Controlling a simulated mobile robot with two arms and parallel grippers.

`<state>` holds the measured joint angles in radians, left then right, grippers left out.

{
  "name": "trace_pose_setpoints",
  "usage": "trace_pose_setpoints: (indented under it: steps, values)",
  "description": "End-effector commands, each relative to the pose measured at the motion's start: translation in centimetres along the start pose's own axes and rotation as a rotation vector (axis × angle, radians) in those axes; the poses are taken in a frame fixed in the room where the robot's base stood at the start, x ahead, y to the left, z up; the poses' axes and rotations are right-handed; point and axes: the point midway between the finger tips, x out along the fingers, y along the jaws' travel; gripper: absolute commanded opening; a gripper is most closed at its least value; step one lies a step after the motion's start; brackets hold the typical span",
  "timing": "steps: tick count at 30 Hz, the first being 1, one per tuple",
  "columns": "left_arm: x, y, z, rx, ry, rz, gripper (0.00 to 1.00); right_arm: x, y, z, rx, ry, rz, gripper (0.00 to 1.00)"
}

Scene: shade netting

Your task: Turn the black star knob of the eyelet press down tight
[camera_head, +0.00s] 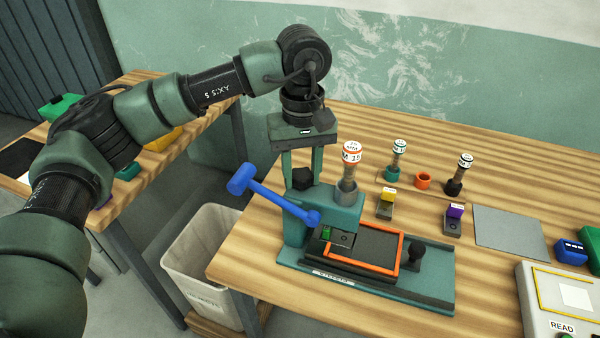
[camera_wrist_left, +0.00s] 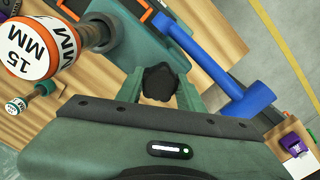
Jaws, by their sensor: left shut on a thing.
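The teal eyelet press (camera_head: 346,212) stands on the wooden bench. Its black star knob (camera_head: 302,179) sits on top of the press body, left of the upright die labelled 15 MM (camera_head: 350,172). My left gripper (camera_head: 302,170) points down from above and is shut on the knob. In the left wrist view the black knob (camera_wrist_left: 160,83) lies between the two green fingers (camera_wrist_left: 160,90). The blue lever (camera_head: 272,194) sticks out to the left of the press and shows beside the fingers in the wrist view (camera_wrist_left: 230,75). My right gripper is not in view.
Two more labelled dies (camera_head: 397,158) (camera_head: 456,176), an orange ring (camera_head: 423,180) and small tagged blocks (camera_head: 385,206) stand right of the press. An orange frame (camera_head: 398,258) lies on its base. A white bin (camera_head: 200,262) stands on the floor at left.

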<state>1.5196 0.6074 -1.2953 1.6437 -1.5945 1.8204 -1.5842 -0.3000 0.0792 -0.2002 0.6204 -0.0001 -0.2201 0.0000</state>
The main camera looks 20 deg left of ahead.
Motion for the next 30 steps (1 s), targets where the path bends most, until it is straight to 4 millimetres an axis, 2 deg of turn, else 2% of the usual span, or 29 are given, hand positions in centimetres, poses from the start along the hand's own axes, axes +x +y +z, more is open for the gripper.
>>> trace_pose_setpoints:
  steps: [4, 5, 6, 7, 18, 30]
  values:
    - [-0.3, 0.1, -0.1, -0.003, 0.005, 0.006, 0.00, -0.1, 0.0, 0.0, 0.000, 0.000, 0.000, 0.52]
    - [-0.3, 0.1, -0.1, -0.004, 0.005, 0.006, 0.43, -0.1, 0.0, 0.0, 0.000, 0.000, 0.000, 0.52]
    - [-0.3, 0.1, -0.1, -0.004, 0.005, 0.006, 0.54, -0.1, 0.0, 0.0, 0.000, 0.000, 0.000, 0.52]
    - [-0.3, 0.1, -0.1, -0.004, 0.004, 0.006, 0.59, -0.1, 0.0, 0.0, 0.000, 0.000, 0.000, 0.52]
    - [-0.3, 0.0, -0.1, -0.004, 0.002, 0.002, 0.59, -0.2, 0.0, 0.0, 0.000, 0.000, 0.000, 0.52]
    - [-3.0, 0.0, 0.0, -0.004, 0.001, 0.002, 0.59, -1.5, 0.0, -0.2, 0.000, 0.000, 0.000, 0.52]
